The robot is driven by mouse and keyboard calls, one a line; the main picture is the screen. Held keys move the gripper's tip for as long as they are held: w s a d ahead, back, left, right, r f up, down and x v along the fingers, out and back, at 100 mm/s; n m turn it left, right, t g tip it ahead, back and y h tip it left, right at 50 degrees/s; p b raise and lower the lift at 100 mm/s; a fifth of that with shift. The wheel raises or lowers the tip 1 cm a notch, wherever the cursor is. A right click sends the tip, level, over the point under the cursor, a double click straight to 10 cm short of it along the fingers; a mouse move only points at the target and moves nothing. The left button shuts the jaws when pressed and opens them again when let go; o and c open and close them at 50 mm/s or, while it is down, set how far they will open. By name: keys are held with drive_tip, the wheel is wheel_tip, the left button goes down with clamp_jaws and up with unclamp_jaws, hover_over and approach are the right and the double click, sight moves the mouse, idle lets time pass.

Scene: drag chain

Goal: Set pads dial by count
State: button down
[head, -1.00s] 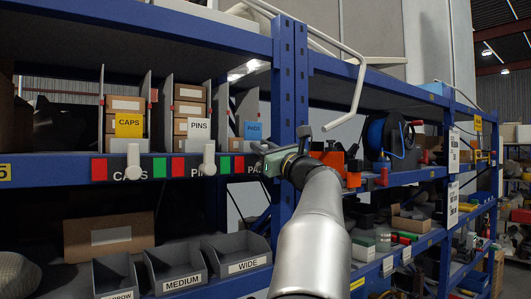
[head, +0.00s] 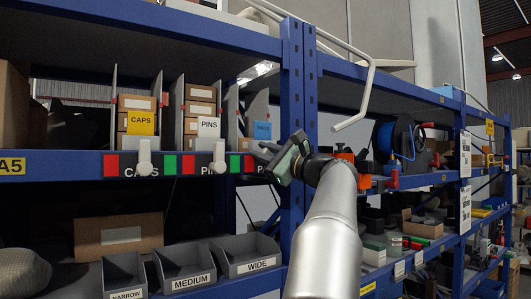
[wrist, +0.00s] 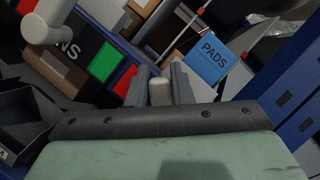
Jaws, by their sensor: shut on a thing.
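The pads dial (wrist: 160,92) is a cream knob on the blue shelf edge, seen between my fingers in the wrist view. My gripper (wrist: 161,88) is shut on it. In the head view my gripper (head: 268,152) is tilted at the shelf edge and hides the dial and part of its label. A blue PADS card (wrist: 207,60) hangs on the bay above; it also shows in the head view (head: 262,131). In the wrist view a red patch (wrist: 125,80) lies left of the fingers. The pads bay's contents are partly hidden, so I cannot count them.
The cream pins dial (head: 219,157) and caps dial (head: 144,157) sit to the left between red and green patches. Boxes are stacked in the PINS (head: 199,109) and CAPS (head: 135,104) bays. Grey bins (head: 188,268) stand below. A blue upright (head: 291,85) is close to my arm.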

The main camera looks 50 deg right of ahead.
idle(0.4)
drive_tip(key=c, duration=1.3)
unclamp_jaws()
drive_tip(key=shift+s, duration=0.15)
drive_tip(key=b+v, duration=0.4)
drive_tip(key=v, duration=1.3)
drive_tip(key=shift+s, duration=0.15)
